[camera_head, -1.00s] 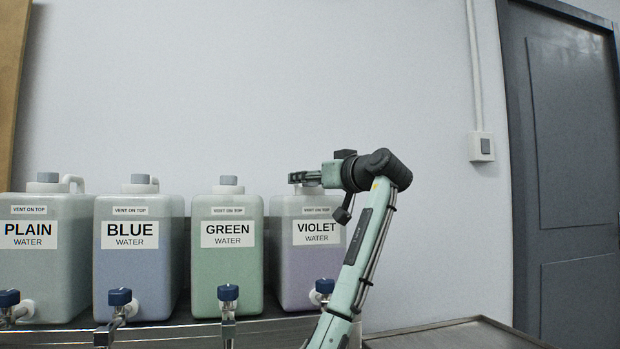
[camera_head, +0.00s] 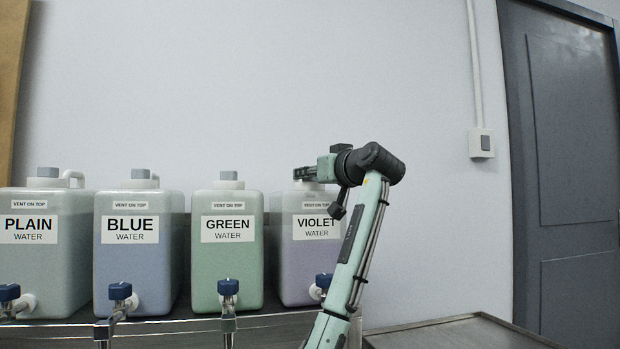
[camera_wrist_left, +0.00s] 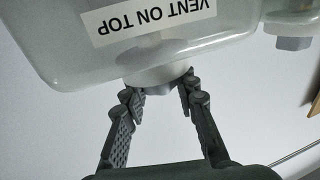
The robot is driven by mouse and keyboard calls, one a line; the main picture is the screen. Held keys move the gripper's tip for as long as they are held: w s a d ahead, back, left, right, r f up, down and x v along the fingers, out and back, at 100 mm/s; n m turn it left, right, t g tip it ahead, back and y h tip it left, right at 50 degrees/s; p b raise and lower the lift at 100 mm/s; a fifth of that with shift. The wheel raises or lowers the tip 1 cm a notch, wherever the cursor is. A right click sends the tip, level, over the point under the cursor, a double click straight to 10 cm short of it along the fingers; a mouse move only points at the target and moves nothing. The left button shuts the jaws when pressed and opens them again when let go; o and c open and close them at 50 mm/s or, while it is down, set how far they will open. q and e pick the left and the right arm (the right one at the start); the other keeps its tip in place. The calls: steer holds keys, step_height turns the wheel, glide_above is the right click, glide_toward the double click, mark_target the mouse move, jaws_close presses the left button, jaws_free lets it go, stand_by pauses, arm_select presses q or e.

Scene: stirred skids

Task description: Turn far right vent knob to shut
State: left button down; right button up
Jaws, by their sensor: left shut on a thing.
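The violet water tank (camera_head: 296,262) stands at the right end of the row. Its label reads VIOLET WATER, with a VENT ON TOP tag above. My left gripper (camera_head: 305,174) is at the top of this tank, and its fingers hide the vent knob in the head view. In the left wrist view, my left gripper (camera_wrist_left: 160,88) has one finger on each side of the grey vent knob (camera_wrist_left: 158,89), shut on it. The knob sits on a white cap (camera_wrist_left: 157,74). The knob's exact angle is hard to tell. My right gripper is not in view.
Green (camera_head: 227,270), blue (camera_head: 139,270) and plain (camera_head: 47,270) water tanks stand to the left, each with a grey vent knob and a blue-handled tap. A neighbouring grey knob (camera_wrist_left: 293,43) shows in the wrist view.

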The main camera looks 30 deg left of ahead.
arm_select(q)
steer(key=m+t+h+b, duration=0.1)
steer(key=m+t, duration=0.1)
steer(key=shift+f+t+h, duration=0.1)
steer(key=shift+t+h, duration=0.3)
steer(key=m+t+h, duration=0.2)
steer(key=shift+t, duration=0.3)
steer(key=shift+m+t+h, duration=0.6)
steer(key=shift+m+h, duration=0.2)
steer(key=shift+h, duration=0.1)
steer(key=shift+m+t+h, duration=0.4)
steer(key=shift+m+h, duration=0.1)
steer(key=shift+h, duration=0.2)
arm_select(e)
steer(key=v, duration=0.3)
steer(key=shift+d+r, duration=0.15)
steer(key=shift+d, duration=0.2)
arm_select(q)
steer(key=c, duration=1.2)
jaws_free()
steer(key=shift+o, duration=0.2)
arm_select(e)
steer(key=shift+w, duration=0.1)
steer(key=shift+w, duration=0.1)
